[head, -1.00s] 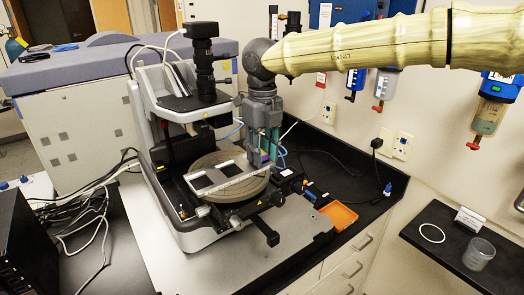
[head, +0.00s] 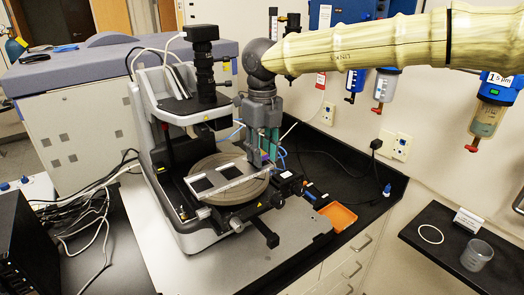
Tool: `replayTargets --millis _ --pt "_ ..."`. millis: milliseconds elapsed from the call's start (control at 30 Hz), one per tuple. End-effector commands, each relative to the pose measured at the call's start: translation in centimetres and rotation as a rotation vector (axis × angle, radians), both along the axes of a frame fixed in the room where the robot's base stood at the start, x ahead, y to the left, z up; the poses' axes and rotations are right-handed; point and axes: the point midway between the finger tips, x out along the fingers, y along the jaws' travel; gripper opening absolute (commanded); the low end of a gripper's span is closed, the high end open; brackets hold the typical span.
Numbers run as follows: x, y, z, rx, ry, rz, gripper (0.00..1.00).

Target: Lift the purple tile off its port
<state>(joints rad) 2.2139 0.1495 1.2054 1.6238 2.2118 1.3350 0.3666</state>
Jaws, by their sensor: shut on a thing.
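The stylus profiler has a round grey stage (head: 228,202) with a pale bar (head: 236,181) across it. Two dark square ports (head: 202,184) show in the bar. A small purple patch of the tile (head: 264,157) shows at the bar's far right end, between my fingertips. My gripper (head: 266,158) points down there, shut on the purple tile. The fingers hide most of the tile and the port beneath it. I cannot tell whether the tile touches the port or is slightly raised.
The profiler's camera column (head: 204,65) stands close left of my gripper. Stage knobs and a black lever (head: 265,232) are in front. An orange tray (head: 338,216) lies to the right. Blue and white cables run behind my gripper.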

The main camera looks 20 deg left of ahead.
Motion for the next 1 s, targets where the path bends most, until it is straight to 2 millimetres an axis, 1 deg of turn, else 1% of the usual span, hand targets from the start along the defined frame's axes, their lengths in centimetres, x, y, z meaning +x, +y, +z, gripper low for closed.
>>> replayTargets --millis 533,1000 --pt "0.0 0.0 2.0 0.000 0.000 0.000 0.00" --pt "0.0 0.0 2.0 0.000 0.000 0.000 0.00"
